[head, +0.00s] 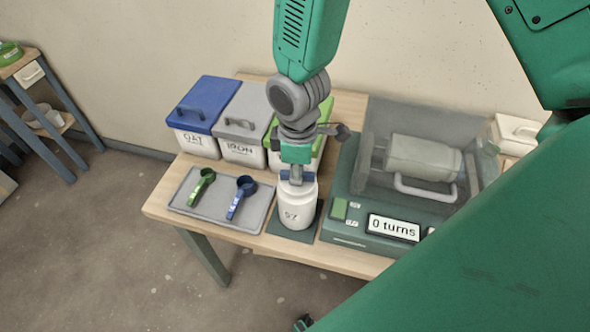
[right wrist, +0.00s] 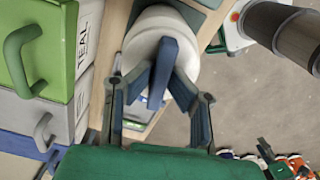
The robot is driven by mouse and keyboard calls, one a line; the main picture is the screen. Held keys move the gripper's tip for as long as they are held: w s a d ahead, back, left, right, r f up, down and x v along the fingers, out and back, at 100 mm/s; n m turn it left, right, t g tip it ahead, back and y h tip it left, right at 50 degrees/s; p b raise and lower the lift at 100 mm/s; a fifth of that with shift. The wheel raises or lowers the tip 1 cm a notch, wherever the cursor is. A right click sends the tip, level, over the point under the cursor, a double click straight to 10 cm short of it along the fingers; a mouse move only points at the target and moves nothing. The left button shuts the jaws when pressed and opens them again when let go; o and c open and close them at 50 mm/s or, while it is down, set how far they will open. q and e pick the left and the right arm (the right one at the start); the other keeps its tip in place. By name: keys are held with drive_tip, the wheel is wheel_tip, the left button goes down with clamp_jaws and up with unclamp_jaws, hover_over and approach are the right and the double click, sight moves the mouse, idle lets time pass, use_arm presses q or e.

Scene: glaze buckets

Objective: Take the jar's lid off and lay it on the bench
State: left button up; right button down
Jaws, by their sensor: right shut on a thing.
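The white jar (head: 297,215) stands upright on a small dark green mat (head: 291,233) near the bench's front edge. Its white lid (right wrist: 150,35) sits on top, with a blue upright grip (right wrist: 164,62) that also shows in the head view (head: 293,175). My right gripper (head: 297,175) points down from above and is shut on the lid's blue grip; its two fingers (right wrist: 163,85) flank the grip in the right wrist view. I see no gap between lid and jar, though the gripper hides part of the top.
On the wooden bench (head: 160,205), a grey tray (head: 215,212) holds a green scoop (head: 202,184) and a blue scoop (head: 241,197) left of the jar. Lidded buckets (head: 243,148) stand behind. A machine reading "0 turns" (head: 393,228) stands close on the right.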

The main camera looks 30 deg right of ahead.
drive_tip(key=shift+s+f+n, duration=0.2)
drive_tip(key=shift+s+n, duration=0.05)
drive_tip(key=shift+n, duration=0.45)
drive_tip(key=n+p, duration=0.2)
drive_tip(key=shift+r+n, duration=0.15)
drive_tip(key=shift+n, duration=0.15)
drive_tip(key=shift+n+p, duration=0.35)
drive_tip(key=shift+n, duration=0.35)
drive_tip(key=n+p, duration=0.1)
drive_tip(key=n, duration=0.1)
drive_tip(key=shift+n, duration=0.3)
drive_tip(key=shift+n+p, duration=0.4)
drive_tip(key=shift+n, duration=0.4)
